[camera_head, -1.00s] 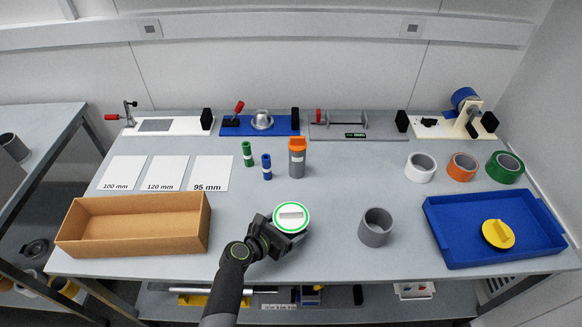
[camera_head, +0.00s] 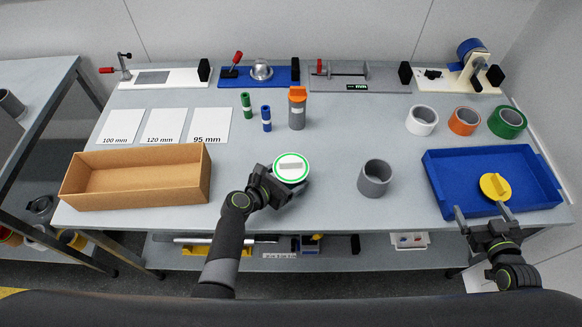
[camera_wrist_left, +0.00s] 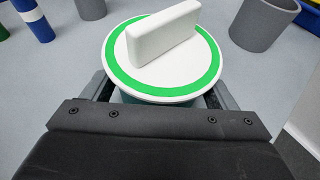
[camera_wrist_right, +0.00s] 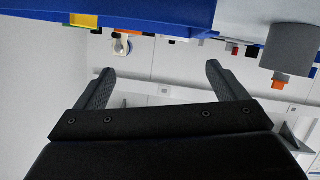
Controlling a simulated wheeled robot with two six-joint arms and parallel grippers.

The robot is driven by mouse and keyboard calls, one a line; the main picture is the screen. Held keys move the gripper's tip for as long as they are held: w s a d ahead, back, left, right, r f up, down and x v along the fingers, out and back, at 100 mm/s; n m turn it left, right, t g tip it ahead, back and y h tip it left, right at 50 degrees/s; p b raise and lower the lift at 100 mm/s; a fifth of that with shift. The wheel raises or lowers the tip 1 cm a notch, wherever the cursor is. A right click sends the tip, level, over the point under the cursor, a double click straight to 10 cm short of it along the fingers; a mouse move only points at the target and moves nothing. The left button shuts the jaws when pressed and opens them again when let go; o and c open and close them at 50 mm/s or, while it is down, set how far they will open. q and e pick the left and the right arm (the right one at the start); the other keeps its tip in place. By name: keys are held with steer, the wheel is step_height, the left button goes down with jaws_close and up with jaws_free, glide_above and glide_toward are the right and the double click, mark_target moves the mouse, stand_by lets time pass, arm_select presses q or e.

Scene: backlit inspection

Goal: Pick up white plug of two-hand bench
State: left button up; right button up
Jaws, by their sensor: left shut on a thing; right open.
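The white plug (camera_head: 291,168) is a round disc with a green ring and a raised bar handle. It also shows close up in the left wrist view (camera_wrist_left: 165,50), facing up. My left gripper (camera_head: 283,187) is just under its rim, shut on a cylindrical part beneath the disc. That part is mostly hidden by the disc and the jaws. I cannot tell whether it is the plug's own body or a separate tube. My right gripper (camera_head: 482,211) is open and empty at the front edge of the blue tray; its fingers show in the right wrist view (camera_wrist_right: 160,75).
The blue tray (camera_head: 445,180) holds a yellow plug (camera_head: 494,187). A grey tube (camera_head: 374,179) stands right of the white plug. A cardboard box (camera_head: 135,199) lies at left. Bottles, tape rolls and fixtures stand farther back. The bench between the grey tube and tray is clear.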

arm_select(q)
steer(key=shift+s+f, duration=0.15)
steer(key=shift+f, duration=0.15)
arm_select(e)
steer(key=w+a+r+t+y, duration=0.2)
steer(key=w+a+r, duration=0.3)
steer(key=w+r, duration=0.3)
steer(key=w+a+f+m+g+y, duration=0.2)
steer(key=w+a+m+g, duration=0.1)
steer(key=w+a+m, duration=0.4)
arm_select(q)
steer(key=shift+r, duration=0.1)
arm_select(e)
steer(key=m+g+y, duration=0.2)
steer(key=m+g, duration=1)
steer(key=g, duration=0.2)
glide_toward(292, 161)
steer(key=x, duration=1)
steer(key=shift+s+a+f, duration=0.1)
steer(key=shift+a+f, duration=0.05)
steer(key=shift+f, duration=0.15)
steer(key=shift+c, duration=0.4)
steer(key=shift+h, duration=0.3)
steer(key=c, duration=0.5)
